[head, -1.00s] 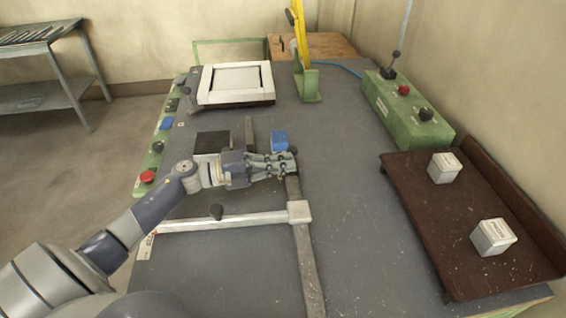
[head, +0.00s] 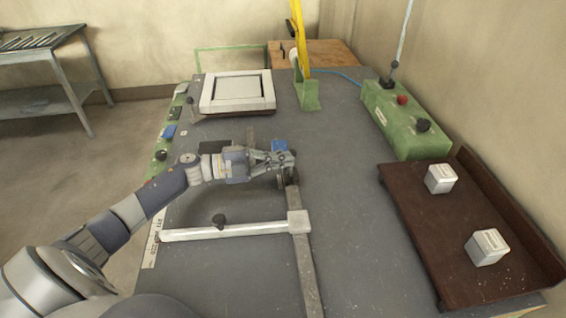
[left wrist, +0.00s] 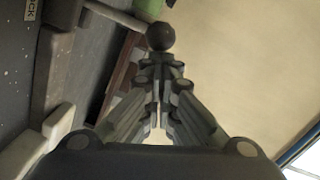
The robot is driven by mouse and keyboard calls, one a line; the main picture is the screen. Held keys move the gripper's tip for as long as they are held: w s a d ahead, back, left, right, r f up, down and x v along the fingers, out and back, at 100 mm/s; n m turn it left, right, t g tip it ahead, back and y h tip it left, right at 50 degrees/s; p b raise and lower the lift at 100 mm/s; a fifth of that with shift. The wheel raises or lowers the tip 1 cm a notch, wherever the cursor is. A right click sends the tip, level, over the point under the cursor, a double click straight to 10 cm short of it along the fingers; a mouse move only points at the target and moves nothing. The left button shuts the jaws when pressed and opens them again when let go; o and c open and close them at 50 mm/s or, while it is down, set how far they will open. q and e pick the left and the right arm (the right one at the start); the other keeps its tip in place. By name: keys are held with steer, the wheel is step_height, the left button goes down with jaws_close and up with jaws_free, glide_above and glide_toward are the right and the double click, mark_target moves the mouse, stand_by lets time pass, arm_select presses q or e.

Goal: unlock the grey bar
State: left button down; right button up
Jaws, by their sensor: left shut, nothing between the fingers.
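The long grey bar (head: 306,270) lies along the bench and passes under a white block (head: 299,222) at the end of a white cross arm (head: 240,229). My right gripper is not in view.
A blue block (head: 280,146) sits just behind the gripper. A green control box (head: 400,120) with a lever and a brown tray (head: 425,235) with two white boxes stand at right. A white-framed panel (head: 237,92) and a yellow lever (head: 299,35) stand at the back. The bench's right middle is clear.

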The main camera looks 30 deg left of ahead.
arm_select(q)
steer(key=shift+w+a+r+n, duration=0.15)
steer(key=shift+w+a+n, duration=0.3)
steer(key=shift+w+n, duration=0.3)
steer(key=shift+w+a+r+n, duration=0.15)
steer(key=shift+w+a+n, duration=0.35)
steer(key=shift+n, duration=0.35)
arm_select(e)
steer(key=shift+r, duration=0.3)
arm_select(q)
steer(key=shift+g, duration=0.3)
steer(key=shift+s, duration=0.1)
